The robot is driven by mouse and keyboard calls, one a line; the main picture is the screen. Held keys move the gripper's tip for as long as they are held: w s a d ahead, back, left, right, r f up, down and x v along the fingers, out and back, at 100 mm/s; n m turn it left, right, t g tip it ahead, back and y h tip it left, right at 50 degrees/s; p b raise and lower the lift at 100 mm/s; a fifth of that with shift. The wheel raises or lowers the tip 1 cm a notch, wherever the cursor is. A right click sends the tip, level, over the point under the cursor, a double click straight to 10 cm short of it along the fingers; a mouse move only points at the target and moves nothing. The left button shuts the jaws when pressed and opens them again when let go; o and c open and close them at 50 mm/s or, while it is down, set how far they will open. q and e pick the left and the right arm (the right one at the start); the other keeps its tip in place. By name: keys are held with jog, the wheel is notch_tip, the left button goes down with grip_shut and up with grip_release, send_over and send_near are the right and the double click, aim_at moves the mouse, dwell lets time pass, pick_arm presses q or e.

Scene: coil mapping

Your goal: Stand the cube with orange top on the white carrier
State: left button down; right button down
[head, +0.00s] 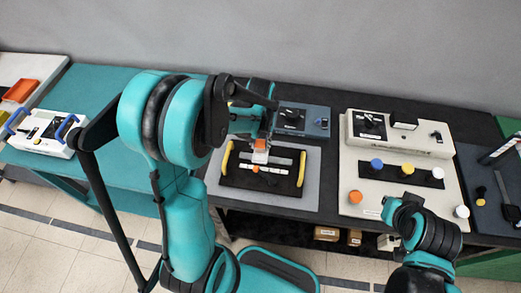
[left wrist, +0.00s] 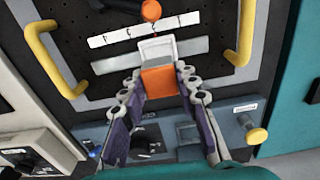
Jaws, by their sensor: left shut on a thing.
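My left gripper (left wrist: 158,85) is shut on the cube with the orange top (left wrist: 158,82), over the black perforated board. The cube's orange face shows between the two fingers. A white, square-rimmed piece, which looks like the white carrier (left wrist: 157,50), lies right beside the orange face in the left wrist view. I cannot tell whether the cube touches it or is above it. In the head view the left gripper (head: 261,147) and the cube (head: 260,157) are small and partly hidden by the gripper.
The board (head: 235,179) has yellow handles at both sides, a marked white strip (left wrist: 145,30) and an orange knob (left wrist: 151,10). A blue-grey device (head: 303,120) stands behind. A beige panel with coloured knobs (head: 398,172) stands to the right.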

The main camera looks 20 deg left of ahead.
aim_at(260, 149)
pick_arm(q)
notch_tip(260, 149, down, 4)
jog(key=shift+f+b, duration=0.1)
jog(key=shift+b, duration=0.65)
jog(key=c, duration=1.1)
grip_release()
jog(key=shift+c, duration=0.2)
